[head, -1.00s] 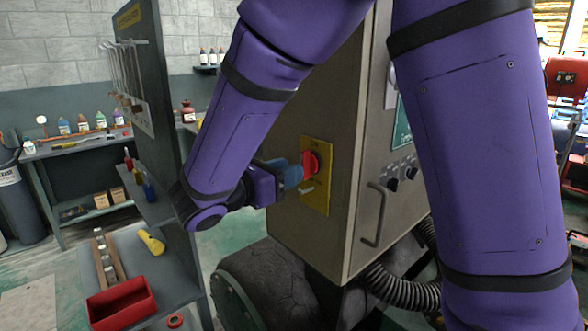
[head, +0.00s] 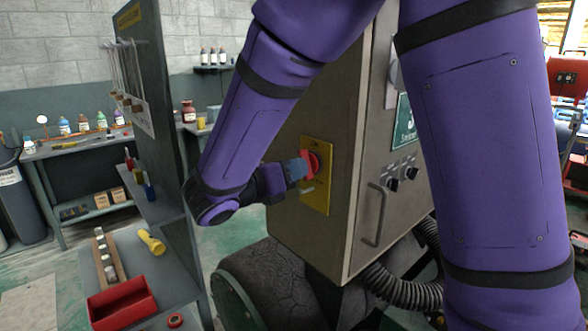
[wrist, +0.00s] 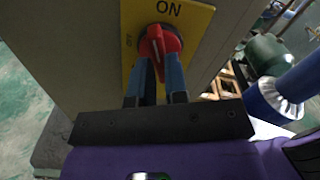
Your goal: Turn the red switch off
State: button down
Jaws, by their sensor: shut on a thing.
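The red switch (head: 312,163) is a rotary knob on a yellow plate (head: 318,200) on the side of the grey cabinet (head: 335,130). In the wrist view the red switch (wrist: 160,42) sits below the word ON, with OFF lettered at the plate's left. Its handle looks nearly upright, leaning slightly. My gripper (head: 302,168) reaches it from the left in the head view. In the wrist view its blue fingers (wrist: 160,68) are shut on the switch handle, one on each side. The fingertips partly hide the handle.
The cabinet front has a handle (head: 376,215) and dark knobs (head: 402,180). A ribbed hose (head: 405,292) runs below. A shelf unit stands left with a red bin (head: 122,303) and a yellow flashlight (head: 152,241). Green floor lies between.

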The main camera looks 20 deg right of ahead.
dwell(0.3)
jog(key=n, duration=0.4)
jog(key=shift+n, duration=0.3)
jog(key=n, duration=0.4)
jog(key=shift+n, duration=0.3)
jog(key=n, duration=0.3)
jog(key=c, duration=1.2)
grip_release()
